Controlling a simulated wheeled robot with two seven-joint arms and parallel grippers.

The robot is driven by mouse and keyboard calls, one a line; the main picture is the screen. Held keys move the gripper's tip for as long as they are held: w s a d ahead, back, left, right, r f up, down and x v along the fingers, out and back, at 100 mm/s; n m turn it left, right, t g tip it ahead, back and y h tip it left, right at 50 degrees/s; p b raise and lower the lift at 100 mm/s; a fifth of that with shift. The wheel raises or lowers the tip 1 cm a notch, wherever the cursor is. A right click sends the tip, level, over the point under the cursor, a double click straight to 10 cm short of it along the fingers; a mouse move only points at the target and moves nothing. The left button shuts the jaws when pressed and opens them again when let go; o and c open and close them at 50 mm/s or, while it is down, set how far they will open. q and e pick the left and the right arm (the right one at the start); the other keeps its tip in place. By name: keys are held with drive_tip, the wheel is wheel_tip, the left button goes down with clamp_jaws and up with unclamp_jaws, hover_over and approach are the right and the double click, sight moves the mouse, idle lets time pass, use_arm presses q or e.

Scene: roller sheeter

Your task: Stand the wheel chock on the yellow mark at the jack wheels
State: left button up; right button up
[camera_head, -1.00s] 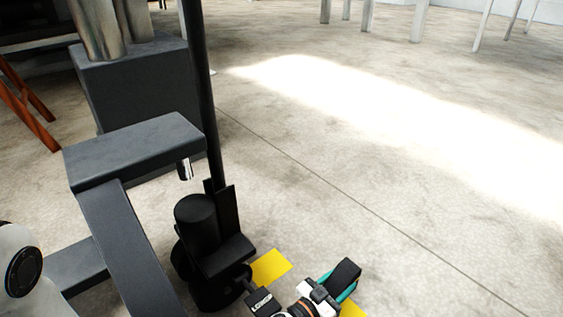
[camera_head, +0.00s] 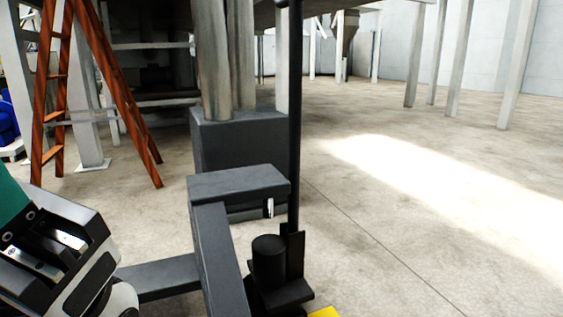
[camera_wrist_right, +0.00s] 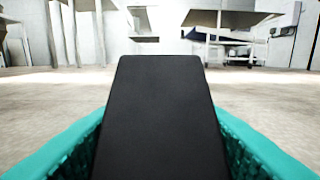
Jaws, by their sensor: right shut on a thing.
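The black wheel chock (camera_wrist_right: 160,115) fills the middle of the right wrist view. My right gripper (camera_wrist_right: 160,150) is shut on it, with a teal finger on each side. Neither shows in the head view. The yellow mark (camera_head: 325,312) shows only as a sliver at the bottom edge of the head view, beside the jack. The black jack (camera_head: 268,262) has a tall handle; its wheels are mostly cut off by the bottom edge.
A dark grey frame (camera_head: 235,183) with an overhanging arm stands just left of the jack. Behind it is a dark block (camera_head: 240,145) under metal columns. A reddish ladder (camera_head: 120,100) stands at the back left. Floor to the right is clear.

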drive_tip(key=shift+a+r, duration=0.1)
drive_tip(key=shift+r, duration=0.35)
drive_tip(key=shift+w+a+r+n+t, duration=0.1)
drive_tip(key=shift+n+t, duration=0.2)
drive_tip(key=shift+t, duration=0.1)
drive_tip(key=shift+a+r+y, duration=0.1)
drive_tip(key=shift+r+y, duration=0.15)
drive_tip(key=shift+y, duration=0.05)
drive_tip(key=a+r+n+t+y, duration=0.5)
drive_tip(key=r+y, duration=0.3)
drive_tip(key=r, duration=0.2)
drive_tip(key=a+r+n+t+y, duration=0.5)
drive_tip(key=r+n+y, duration=0.3)
drive_tip(key=r, duration=0.2)
drive_tip(key=shift+r+y, duration=0.2)
drive_tip(key=shift+y, duration=0.1)
drive_tip(key=shift+w, duration=0.1)
